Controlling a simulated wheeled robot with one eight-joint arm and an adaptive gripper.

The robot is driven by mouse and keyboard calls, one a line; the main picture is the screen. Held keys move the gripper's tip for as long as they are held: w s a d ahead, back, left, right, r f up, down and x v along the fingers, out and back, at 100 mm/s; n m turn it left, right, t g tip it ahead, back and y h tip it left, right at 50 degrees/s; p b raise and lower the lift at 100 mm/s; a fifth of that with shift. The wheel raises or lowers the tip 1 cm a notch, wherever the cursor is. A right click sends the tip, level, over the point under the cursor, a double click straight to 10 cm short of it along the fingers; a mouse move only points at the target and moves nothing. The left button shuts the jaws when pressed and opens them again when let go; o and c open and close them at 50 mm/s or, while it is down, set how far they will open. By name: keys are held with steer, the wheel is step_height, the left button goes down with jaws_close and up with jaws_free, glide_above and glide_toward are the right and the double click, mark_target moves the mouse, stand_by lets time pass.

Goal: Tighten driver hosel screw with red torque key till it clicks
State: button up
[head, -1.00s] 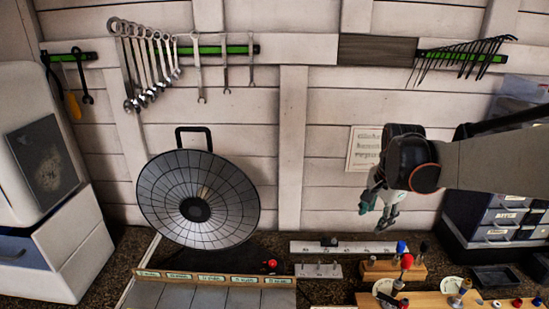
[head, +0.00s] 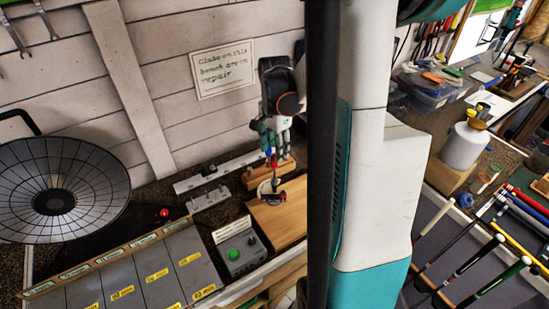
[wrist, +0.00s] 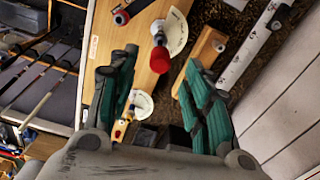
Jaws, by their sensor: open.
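The red torque key (wrist: 160,60) stands with its red end toward the wrist camera, between my open fingers. It also shows as a small red spot (head: 273,160) just below the fingertips in the head view. My gripper (wrist: 160,66) has green fingers spread on both sides of the key, with gaps visible; no grip shows. In the head view my gripper (head: 271,146) hangs over the bench. A dark and metallic piece (head: 272,188), perhaps the hosel holder, stands below the key on the wooden board. The driver hosel screw cannot be made out.
A wooden block (wrist: 207,48) and a pale rail (wrist: 250,48) lie close to the right finger. A grey box with a green button (head: 240,250) stands left of the board. My column hides part of the bench.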

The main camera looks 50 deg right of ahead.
mark_target(275, 169)
steer(key=shift+f, duration=2.4)
jaws_close()
steer(key=m+b, duration=0.1)
steer(key=m, duration=0.2)
steer(key=shift+f+b, duration=0.1)
steer(key=shift+b, duration=0.2)
steer(key=shift+m, duration=1.4)
